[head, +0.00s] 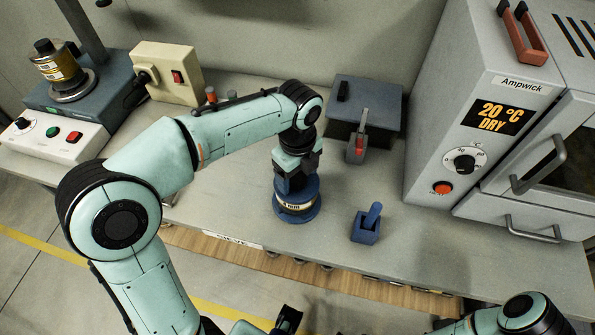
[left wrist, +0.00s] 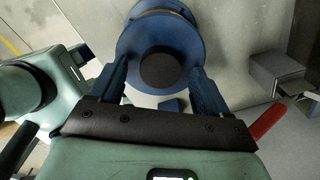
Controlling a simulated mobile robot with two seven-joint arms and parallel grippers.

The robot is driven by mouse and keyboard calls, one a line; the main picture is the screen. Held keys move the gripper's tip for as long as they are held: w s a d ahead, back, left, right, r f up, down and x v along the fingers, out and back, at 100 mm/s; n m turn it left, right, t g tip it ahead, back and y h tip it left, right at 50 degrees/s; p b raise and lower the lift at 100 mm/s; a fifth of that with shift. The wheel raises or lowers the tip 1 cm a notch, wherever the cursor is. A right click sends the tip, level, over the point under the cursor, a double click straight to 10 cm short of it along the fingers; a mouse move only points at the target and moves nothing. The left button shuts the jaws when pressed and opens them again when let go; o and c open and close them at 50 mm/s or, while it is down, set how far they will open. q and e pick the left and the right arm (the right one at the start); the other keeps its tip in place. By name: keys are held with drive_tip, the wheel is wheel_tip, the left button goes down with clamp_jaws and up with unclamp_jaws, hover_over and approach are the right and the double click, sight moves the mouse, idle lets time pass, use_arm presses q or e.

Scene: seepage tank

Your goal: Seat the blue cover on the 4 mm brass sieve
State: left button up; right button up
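The brass sieve (head: 295,206), with a pale "4 mm" label, stands upright on the bench in a wide blue base. The blue cover (head: 296,188) is on top of it. Whether it sits fully down I cannot tell. My left gripper (head: 294,176) points straight down over the cover. In the left wrist view the cover's round dark knob (left wrist: 160,68) lies between the two spread fingers of my left gripper (left wrist: 158,72), with gaps on both sides. My right gripper (head: 288,319) is low at the bottom edge, away from the sieve; its finger opening is unclear.
A small blue holder (head: 366,226) stands right of the sieve. A grey box (head: 366,103) with a red-marked lever is behind. A drying oven (head: 470,110) fills the right. A balance-like unit (head: 60,128) is at left. Bare bench lies around the sieve.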

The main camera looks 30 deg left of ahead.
use_arm(q)
wheel_tip(320, 180, up, 14)
drive_tip(key=p, duration=0.3)
drive_tip(key=shift+f, duration=0.25)
use_arm(e)
drive_tip(key=r, duration=0.1)
drive_tip(key=w+r, duration=0.1)
drive_tip(key=r, duration=0.1)
drive_tip(key=shift+w+r, duration=0.15)
drive_tip(key=shift+w, duration=0.05)
use_arm(q)
drive_tip(key=shift+f, duration=0.1)
use_arm(e)
drive_tip(key=shift+s, duration=0.1)
